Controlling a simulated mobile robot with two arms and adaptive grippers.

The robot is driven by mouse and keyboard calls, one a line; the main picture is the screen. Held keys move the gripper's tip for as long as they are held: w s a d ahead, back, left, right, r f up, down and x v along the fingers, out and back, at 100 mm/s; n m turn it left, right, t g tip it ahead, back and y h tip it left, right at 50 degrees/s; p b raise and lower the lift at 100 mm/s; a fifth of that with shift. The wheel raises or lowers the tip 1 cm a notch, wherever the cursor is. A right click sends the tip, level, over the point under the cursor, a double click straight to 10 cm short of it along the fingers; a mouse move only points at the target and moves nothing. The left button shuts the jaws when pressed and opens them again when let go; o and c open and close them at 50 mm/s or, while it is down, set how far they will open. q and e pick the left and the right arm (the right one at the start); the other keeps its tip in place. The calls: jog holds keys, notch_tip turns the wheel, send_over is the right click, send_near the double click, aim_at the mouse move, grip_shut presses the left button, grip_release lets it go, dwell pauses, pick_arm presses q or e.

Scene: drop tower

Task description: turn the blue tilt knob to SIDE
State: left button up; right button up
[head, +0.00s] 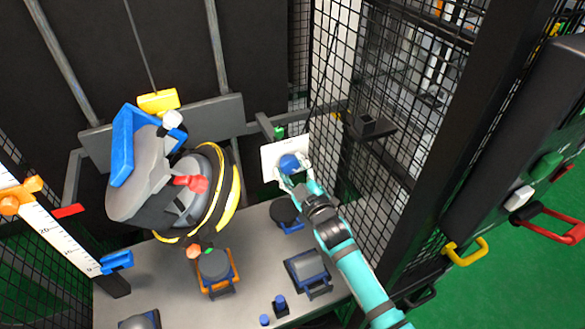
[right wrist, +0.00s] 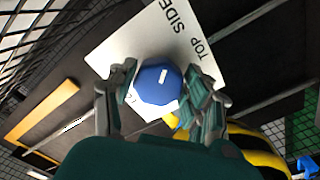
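The blue tilt knob (head: 289,163) sits on a white plate (head: 271,152) at the back of the bench. In the right wrist view the knob (right wrist: 157,83) is faceted, with a short white mark pointing up the picture. The plate (right wrist: 115,52) there shows the words SIDE near the top and TOP to the right; a label at lower left is partly hidden. My right gripper (head: 296,175) is at the knob, its fingers (right wrist: 160,100) on either side. The right finger looks very close to it; I cannot tell whether both touch. My left gripper is not in view.
A round grey, black and yellow assembly (head: 236,190) hangs left of the knob. The bench (head: 163,268) holds several fixtures and small blue knobs. A black mesh fence (head: 410,90) stands close right of my arm. A scale (head: 50,230) stands at left.

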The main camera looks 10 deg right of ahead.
jog(key=o, duration=0.5)
jog(key=shift+c, duration=0.2)
jog(key=s+d, duration=0.2)
jog(key=s, duration=1)
jog(key=shift+d, duration=0.15)
jog(key=shift+f, duration=0.1)
